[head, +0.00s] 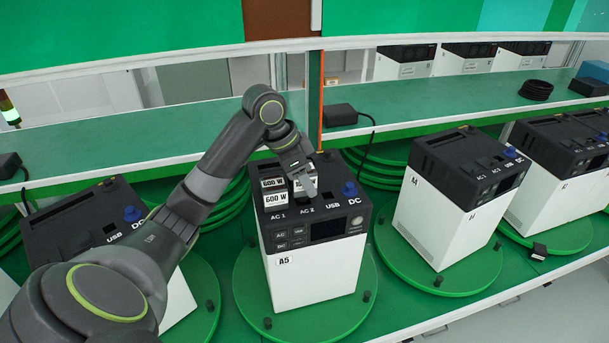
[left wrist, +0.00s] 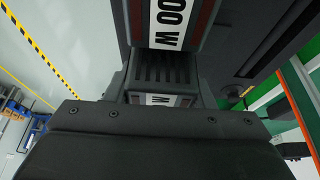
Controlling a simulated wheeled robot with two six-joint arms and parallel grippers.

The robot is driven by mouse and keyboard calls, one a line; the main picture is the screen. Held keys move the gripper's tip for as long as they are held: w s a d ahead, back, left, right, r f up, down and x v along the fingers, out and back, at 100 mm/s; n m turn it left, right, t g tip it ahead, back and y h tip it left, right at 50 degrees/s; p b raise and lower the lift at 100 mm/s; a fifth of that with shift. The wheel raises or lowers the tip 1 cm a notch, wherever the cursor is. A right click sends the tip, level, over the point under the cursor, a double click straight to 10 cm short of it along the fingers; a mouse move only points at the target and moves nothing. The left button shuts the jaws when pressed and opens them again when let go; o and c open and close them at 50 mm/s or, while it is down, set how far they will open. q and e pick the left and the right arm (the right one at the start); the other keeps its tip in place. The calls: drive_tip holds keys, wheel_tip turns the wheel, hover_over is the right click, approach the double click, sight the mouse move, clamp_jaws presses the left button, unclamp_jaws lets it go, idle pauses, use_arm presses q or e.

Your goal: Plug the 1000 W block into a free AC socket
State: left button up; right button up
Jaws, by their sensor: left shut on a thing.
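The power station A5 (head: 315,268) stands on a round green turntable. Its top has sockets marked AC 1, AC 2, USB and DC. A block marked 600 W (head: 274,199) sits at AC 1. I cannot tell whether this block is fully seated. A second label (left wrist: 160,99) shows below it in the left wrist view, partly hidden. A blue plug (head: 349,189) is at DC. My right gripper is not in view.
Another station (head: 447,215) stands on its own turntable to the right, and one more (head: 175,298) is at the left, partly behind my arm. A black adapter (head: 340,115) with a cord lies on the green shelf behind A5. Small dark pegs rise from the turntables.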

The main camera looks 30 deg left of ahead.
use_arm(q)
drive_tip(key=shift+f, duration=1)
idle(0.6)
drive_tip(key=o, duration=1)
drive_tip(key=shift+c, duration=0.2)
drive_tip(key=o, duration=0.5)
drive_tip(key=shift+s+d, duration=0.1)
drive_tip(key=shift+c, duration=0.2)
drive_tip(key=b+v, duration=0.3)
drive_tip(key=v, duration=0.9)
drive_tip(key=shift+r, duration=0.15)
drive_tip(key=p+v, duration=0.2)
drive_tip(key=v, duration=0.3)
drive_tip(key=shift+r, duration=0.15)
